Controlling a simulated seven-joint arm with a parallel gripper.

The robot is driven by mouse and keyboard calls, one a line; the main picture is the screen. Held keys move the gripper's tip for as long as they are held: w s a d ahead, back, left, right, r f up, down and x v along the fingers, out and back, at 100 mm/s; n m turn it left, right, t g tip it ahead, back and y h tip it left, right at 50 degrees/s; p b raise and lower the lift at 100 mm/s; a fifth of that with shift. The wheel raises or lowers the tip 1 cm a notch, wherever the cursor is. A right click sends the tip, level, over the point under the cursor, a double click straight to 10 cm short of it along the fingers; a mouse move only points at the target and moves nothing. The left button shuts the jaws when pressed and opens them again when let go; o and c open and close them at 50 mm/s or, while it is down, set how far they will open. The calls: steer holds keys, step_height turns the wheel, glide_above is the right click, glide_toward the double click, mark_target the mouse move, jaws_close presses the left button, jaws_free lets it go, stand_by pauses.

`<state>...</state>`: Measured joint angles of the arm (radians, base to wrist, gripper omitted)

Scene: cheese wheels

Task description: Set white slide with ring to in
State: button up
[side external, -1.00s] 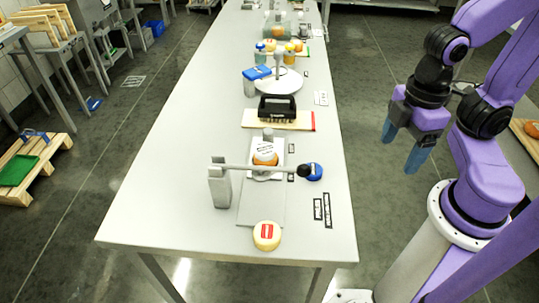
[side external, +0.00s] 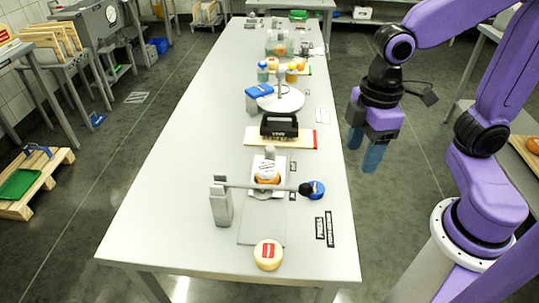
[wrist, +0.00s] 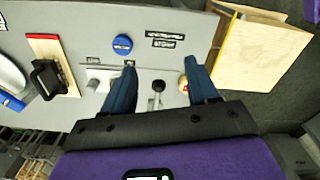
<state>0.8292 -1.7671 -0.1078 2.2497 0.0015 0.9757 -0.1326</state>
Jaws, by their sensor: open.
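A white plate (side external: 282,164) lies under the lever press on the table, and it may be the white slide. An orange cheese wheel with a white striped top (side external: 268,173) sits on it. I cannot make out a ring clearly. A grey plate (side external: 262,232) extends in front of it. The press has a grey post (side external: 222,206) and a horizontal bar (side external: 262,187) with a dark end. My gripper (side external: 372,158) is open and empty, off the table's right edge in the side view. In the wrist view, its spread fingers (wrist: 160,66) hide part of the table things.
A red-labelled cheese wheel (side external: 268,255) lies near the table's front edge. A blue round thing (side external: 316,190) is by the bar's end. A black tool (side external: 279,125) stands on a board (side external: 305,140) farther back. A wooden box (wrist: 262,55) is right in the wrist view.

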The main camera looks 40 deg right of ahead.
steer(key=w+a, duration=0.3)
steer(key=w, duration=1)
steer(key=m, duration=0.1)
glide_above(269, 148)
steer(key=f, duration=0.1)
step_height(269, 148, down, 17)
steer(key=shift+f, duration=0.15)
